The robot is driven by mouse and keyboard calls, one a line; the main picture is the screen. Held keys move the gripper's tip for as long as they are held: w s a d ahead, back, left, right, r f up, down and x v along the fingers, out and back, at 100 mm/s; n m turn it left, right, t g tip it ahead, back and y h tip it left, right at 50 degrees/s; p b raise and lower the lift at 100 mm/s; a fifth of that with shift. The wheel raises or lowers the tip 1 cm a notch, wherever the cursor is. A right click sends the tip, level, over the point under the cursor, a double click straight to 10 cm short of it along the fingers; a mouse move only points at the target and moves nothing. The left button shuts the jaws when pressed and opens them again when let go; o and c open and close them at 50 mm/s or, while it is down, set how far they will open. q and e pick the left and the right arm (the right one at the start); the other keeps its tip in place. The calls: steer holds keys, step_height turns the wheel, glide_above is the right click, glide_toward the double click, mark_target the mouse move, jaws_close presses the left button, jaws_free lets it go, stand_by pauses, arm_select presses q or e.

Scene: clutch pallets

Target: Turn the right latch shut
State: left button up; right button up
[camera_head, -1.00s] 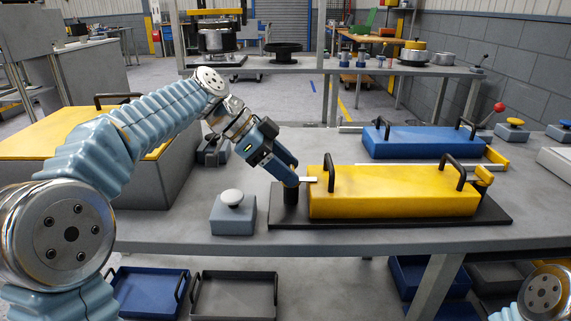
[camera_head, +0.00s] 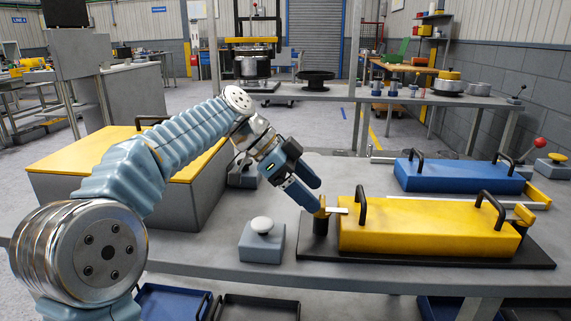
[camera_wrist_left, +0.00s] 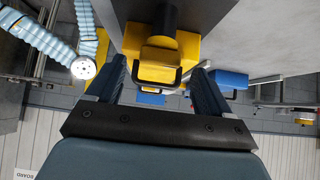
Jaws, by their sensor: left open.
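The right latch (camera_head: 524,214) is a small yellow piece at the right end of the yellow block (camera_head: 430,228). The left latch (camera_head: 322,210) is a yellow piece on a black post at the block's left end, with a pale bar reaching toward the block. My left gripper (camera_head: 313,197) is open just above and left of the left latch, far from the right latch. In the left wrist view, yellow parts and a black handle (camera_wrist_left: 155,76) show between its spread fingers (camera_wrist_left: 158,88). Whether the fingers touch the left latch is unclear. My right gripper is out of view.
The yellow block sits on a black base plate (camera_head: 400,256) and has two tall black handles. A blue block (camera_head: 455,176) with handles lies behind it. A grey box with a white button (camera_head: 262,225) stands left of the plate. A red-knobbed lever (camera_head: 539,144) is at back right.

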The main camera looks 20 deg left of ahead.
arm_select(q)
steer(key=p+v, duration=0.1)
steer(key=v, duration=1)
steer(key=shift+a, duration=0.1)
